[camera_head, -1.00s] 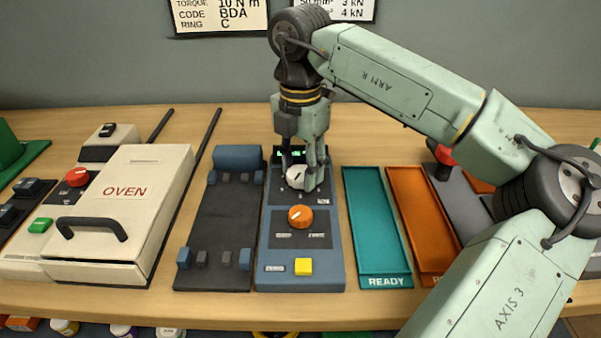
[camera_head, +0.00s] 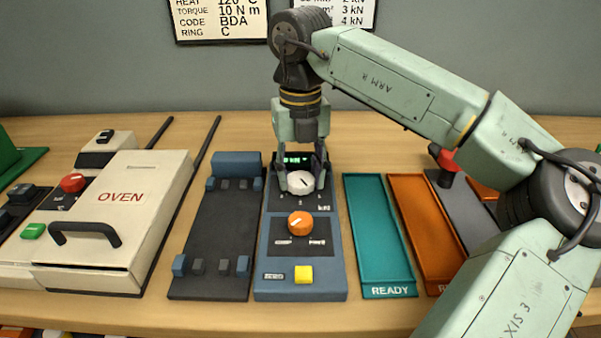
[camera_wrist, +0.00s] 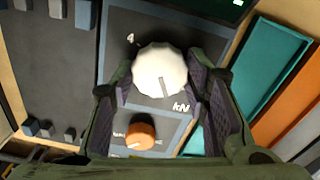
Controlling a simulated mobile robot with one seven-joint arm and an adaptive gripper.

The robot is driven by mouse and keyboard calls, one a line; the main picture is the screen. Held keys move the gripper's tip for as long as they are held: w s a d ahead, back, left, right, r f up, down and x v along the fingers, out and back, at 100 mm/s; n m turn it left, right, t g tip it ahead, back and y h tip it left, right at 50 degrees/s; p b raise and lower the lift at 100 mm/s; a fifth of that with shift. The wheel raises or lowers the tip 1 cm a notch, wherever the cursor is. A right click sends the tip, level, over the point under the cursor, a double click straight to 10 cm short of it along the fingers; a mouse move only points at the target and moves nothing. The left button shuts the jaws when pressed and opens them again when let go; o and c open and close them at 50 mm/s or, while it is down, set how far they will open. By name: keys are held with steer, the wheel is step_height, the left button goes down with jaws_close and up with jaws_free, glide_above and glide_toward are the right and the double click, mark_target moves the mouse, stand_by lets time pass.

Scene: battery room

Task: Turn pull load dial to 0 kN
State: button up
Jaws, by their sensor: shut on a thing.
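The pull load dial is a white knob (camera_head: 300,183) on the dark upper part of a blue control panel (camera_head: 331,280). It also shows in the wrist view (camera_wrist: 159,70), next to the "kN" mark, with a dark pointer line running toward its lower right edge. My gripper (camera_head: 301,180) points down over the dial, its fingers shut on the knob's two sides. In the wrist view the fingers flank the knob. The green display (camera_head: 297,158) behind the dial is partly hidden by my gripper, and its reading is too small to tell.
Below the dial sit an orange knob (camera_head: 300,223) and a yellow button (camera_head: 303,274). A dark fixture (camera_head: 212,240) lies left of the panel, with the white oven (camera_head: 140,205) beyond. A teal READY tray (camera_head: 381,240) and an orange tray (camera_head: 428,235) lie to the right.

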mark_target(300, 178)
steer(key=n, duration=0.4)
steer(key=shift+n, duration=0.3)
steer(key=n, duration=0.4)
steer(key=shift+n, duration=0.3)
steer(key=n, duration=0.4)
steer(key=shift+n, duration=2.4)
steer(key=o, duration=1.1)
steer(key=shift+o, duration=0.2)
steer(key=shift+r, duration=0.1)
step_height(300, 178, up, 12)
